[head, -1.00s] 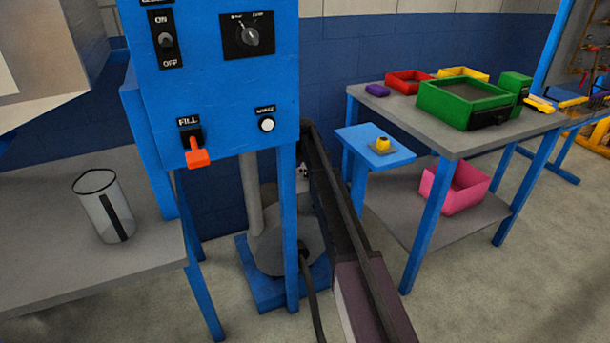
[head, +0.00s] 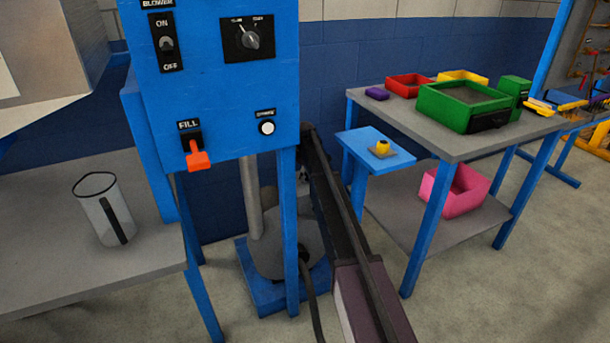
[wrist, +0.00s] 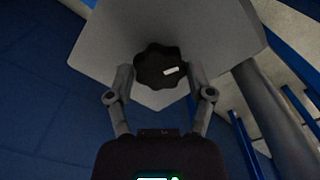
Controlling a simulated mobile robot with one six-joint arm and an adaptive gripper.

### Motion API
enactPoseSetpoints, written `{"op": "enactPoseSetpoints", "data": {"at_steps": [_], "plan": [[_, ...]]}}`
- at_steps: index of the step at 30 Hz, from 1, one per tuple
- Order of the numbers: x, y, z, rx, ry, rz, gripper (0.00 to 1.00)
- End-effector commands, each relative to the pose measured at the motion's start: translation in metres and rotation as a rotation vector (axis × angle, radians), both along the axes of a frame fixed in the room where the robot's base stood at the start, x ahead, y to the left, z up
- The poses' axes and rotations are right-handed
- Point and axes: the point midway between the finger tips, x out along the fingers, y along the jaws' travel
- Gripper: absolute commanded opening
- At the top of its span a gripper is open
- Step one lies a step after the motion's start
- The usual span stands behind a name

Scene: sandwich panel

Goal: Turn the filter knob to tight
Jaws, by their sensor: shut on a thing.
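A black lobed knob (wrist: 158,62) with a short white mark shows in the wrist view in front of a pale grey surface (wrist: 215,35); I take it for the filter knob. The white mark is on the right of its face. My gripper (wrist: 160,74) has one finger on each side of the knob and is shut on it. In the head view my arm reaches in behind the blue panel's right side, and my gripper and the lobed knob are hidden there. The blue panel (head: 215,105) carries a separate small dial (head: 250,40) with two labels.
An orange fill lever (head: 198,158) and a white button (head: 267,128) are on the panel. A grey cylinder (head: 275,255) stands on a blue base below. A clear jug (head: 100,220) is on the left table. The right table (head: 450,145) holds coloured bins.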

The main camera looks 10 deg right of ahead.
Motion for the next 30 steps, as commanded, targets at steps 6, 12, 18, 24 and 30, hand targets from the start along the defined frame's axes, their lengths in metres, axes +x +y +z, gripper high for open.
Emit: {"op": "enactPoseSetpoints", "data": {"at_steps": [6, 12, 18, 24, 30], "plan": [[-0.0018, 0.0004, -0.0006, 0.001, 0.003, -0.067, 0.21], [-0.0021, 0.0005, -0.0007, 0.001, 0.004, -0.189, 0.21], [-0.0024, 0.0005, -0.0007, 0.001, 0.004, -0.36, 0.21], [-0.0028, 0.0006, -0.0008, 0.001, 0.006, -0.549, 0.21], [-0.0033, 0.0007, -0.0008, 0.001, 0.006, -0.739, 0.21]]}}
